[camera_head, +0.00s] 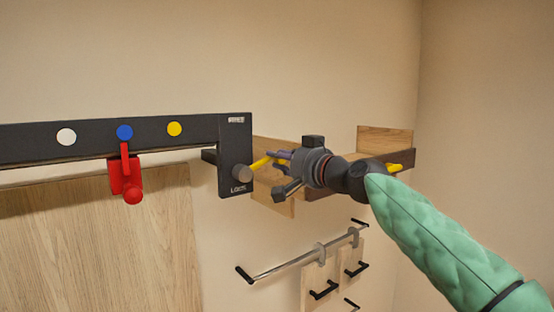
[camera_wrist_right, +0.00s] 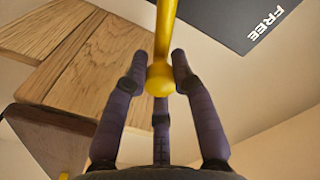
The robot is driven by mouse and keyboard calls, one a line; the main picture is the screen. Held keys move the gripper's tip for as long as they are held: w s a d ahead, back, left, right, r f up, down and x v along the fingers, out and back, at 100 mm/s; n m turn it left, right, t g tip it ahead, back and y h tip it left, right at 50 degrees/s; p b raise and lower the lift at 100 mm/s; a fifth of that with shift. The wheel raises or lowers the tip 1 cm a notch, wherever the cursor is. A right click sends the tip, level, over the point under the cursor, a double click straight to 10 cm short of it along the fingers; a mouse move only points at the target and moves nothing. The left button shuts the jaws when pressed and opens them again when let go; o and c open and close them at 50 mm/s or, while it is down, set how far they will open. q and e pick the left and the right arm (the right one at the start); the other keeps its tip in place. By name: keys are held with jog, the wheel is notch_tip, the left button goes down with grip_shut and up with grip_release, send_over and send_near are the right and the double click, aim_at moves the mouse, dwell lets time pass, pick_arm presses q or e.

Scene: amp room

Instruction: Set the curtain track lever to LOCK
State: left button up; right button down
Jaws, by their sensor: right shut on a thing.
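The black curtain track (camera_head: 90,134) runs along the wall and ends in a black plate (camera_head: 230,150), labelled FREE at the top and LOCK at the bottom. A grey round hub (camera_head: 242,173) sits low on the plate, just above LOCK. The yellow lever (camera_head: 261,162) shows right of the hub, slanting slightly up to the right. I cannot tell which setting it is at. My right gripper (camera_head: 276,163) is shut on its end. In the right wrist view, the fingers (camera_wrist_right: 158,75) close around the lever's ball end (camera_wrist_right: 160,80). My left gripper is out of view.
A red clamp-like piece (camera_head: 127,178) hangs below the blue dot (camera_head: 125,132) on the track. Wooden shelf boards (camera_head: 385,140) stand behind my right gripper. A metal rail (camera_head: 300,260) with hanging boards is below. A wooden panel (camera_head: 100,240) fills the lower left.

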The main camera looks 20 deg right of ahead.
jog(key=shift+w+d+f+m+b, duration=0.15)
jog(key=shift+f+m+b, duration=0.3)
jog(key=shift+f+m, duration=0.55)
jog(key=shift+d+f+m+b, duration=0.1)
jog(key=shift+f+m+b, duration=0.45)
jog(key=shift+m, duration=0.75)
jog(key=shift+f, duration=0.2)
jog(key=c, duration=1)
grip_release()
jog(key=shift+r, duration=0.1)
jog(key=v, duration=1.2)
